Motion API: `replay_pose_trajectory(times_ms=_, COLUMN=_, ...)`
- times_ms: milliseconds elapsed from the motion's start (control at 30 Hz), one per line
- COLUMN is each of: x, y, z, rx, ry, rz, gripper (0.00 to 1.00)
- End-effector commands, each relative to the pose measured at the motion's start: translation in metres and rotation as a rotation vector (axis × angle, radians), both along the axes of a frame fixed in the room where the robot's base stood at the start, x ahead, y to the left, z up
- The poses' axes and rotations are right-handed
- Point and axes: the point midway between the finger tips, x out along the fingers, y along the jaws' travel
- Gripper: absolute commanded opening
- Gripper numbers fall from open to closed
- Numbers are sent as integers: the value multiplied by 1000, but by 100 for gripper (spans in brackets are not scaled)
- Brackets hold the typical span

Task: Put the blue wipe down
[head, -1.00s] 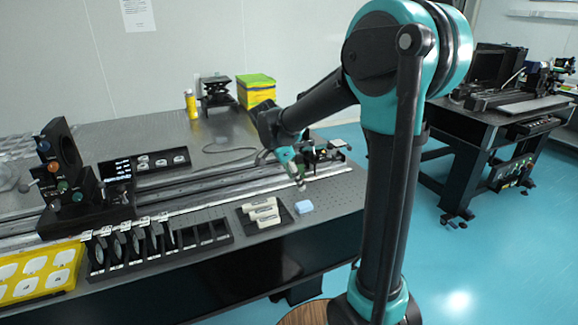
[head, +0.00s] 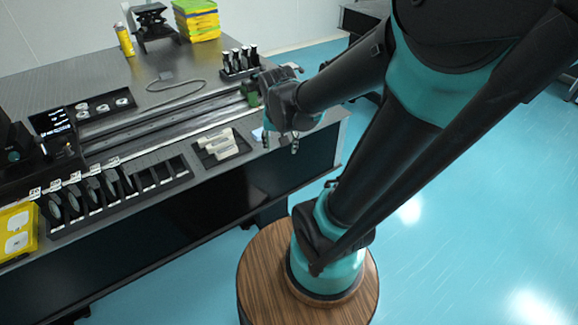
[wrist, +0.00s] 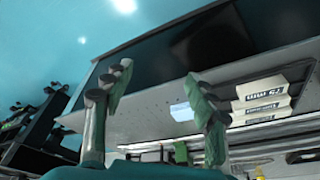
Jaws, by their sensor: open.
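The blue wipe (head: 257,134) is a small light-blue block lying on the optical table (head: 190,153) near its front edge, just right of the white boxes. In the head view it is partly hidden by my gripper. It also shows in the wrist view (wrist: 181,112), lying on the table beyond the gap between my fingers. My gripper (head: 281,143) is open and empty, at the table's front right edge, close to the wipe and to its right in the head view. Both fingers (wrist: 152,95) stand apart in the wrist view with nothing between them.
White boxes (head: 218,144) sit in a black tray beside the wipe. A rack of round optics (head: 115,186) lines the front edge. Rails (head: 165,113) run behind. A black holder with several upright posts (head: 239,62) stands at the back right.

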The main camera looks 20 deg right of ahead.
Motion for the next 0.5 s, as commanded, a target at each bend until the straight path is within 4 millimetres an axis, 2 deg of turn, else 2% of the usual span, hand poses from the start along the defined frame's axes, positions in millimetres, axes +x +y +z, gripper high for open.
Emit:
replay_pose_trajectory(times_ms=33, x=-17, y=-6, z=-12, rx=0, ry=-15, rz=65, gripper=57)
replay_pose_trajectory(times_ms=100, x=-34, y=-9, z=-25, rx=-6, ry=-39, rz=164, gripper=57)
replay_pose_trajectory(times_ms=200, x=-51, y=-12, z=-37, rx=-17, ry=-68, rz=266, gripper=57)
replay_pose_trajectory(times_ms=300, x=-60, y=-12, z=-44, rx=-27, ry=-85, rz=323, gripper=57)
replay_pose_trajectory(times_ms=500, x=-62, y=-12, z=-46, rx=-32, ry=-92, rz=348, gripper=57)
